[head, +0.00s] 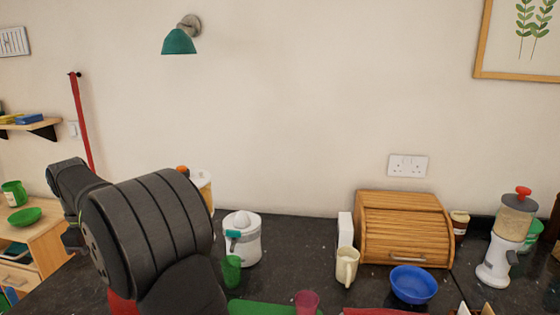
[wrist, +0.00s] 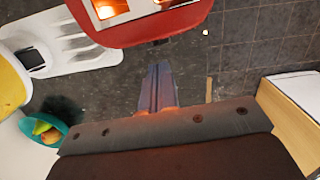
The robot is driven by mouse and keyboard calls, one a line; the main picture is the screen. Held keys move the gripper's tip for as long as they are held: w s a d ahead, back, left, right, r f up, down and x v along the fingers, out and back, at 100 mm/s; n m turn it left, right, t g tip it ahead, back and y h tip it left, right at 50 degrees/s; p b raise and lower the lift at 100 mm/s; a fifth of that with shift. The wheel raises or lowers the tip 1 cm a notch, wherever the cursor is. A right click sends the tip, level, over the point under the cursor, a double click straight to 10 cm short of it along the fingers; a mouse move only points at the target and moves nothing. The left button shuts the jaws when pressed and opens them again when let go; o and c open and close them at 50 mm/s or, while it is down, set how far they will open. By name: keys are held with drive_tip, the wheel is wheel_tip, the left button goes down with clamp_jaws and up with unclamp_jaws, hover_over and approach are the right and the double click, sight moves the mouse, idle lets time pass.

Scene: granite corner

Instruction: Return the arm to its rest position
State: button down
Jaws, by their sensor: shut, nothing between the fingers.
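My arm (head: 150,235) fills the lower left of the head view, bent, with dark grey links. Its gripper end cannot be made out clearly there. In the wrist view my gripper (wrist: 157,88) shows its two fingers together, shut and empty. The fingers point away over a dark speckled surface and appear to touch nothing.
A red appliance with a glowing inside (wrist: 140,22) lies beyond the fingertips. A teal bowl (wrist: 65,127) of fruit is at left. A white juicer (head: 242,242), green cup (head: 231,271), cream jug (head: 347,266) and blue bowl (head: 413,284) stand right of my arm.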

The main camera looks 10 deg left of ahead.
drive_tip(key=shift+a+r, duration=0.2)
drive_tip(key=shift+r, duration=1.65)
drive_tip(key=c, duration=1)
unclamp_jaws()
drive_tip(key=o, duration=0.4)
drive_tip(key=shift+w+d+r+m, duration=0.15)
drive_tip(key=shift+d+r+m, duration=0.1)
drive_tip(key=shift+m, duration=0.05)
drive_tip(key=o, duration=0.6)
drive_tip(key=w+d+r+m, duration=0.2)
drive_tip(key=d+r+m, duration=0.3)
drive_tip(key=d+m, duration=0.1)
drive_tip(key=shift+w+m+y, duration=0.15)
drive_tip(key=shift+m+y, duration=0.15)
drive_tip(key=shift+m, duration=0.6)
drive_tip(key=w+d+r+m, duration=0.1)
drive_tip(key=d+r+m, duration=0.4)
drive_tip(key=d+m, duration=0.45)
wheel_tip(320, 180, down, 10)
drive_tip(key=a+m, duration=0.1)
drive_tip(key=shift+w+a+r+y, duration=0.15)
drive_tip(key=shift+a+r+y, duration=0.1)
drive_tip(key=shift+a+y, duration=0.05)
drive_tip(key=shift+r, duration=0.1)
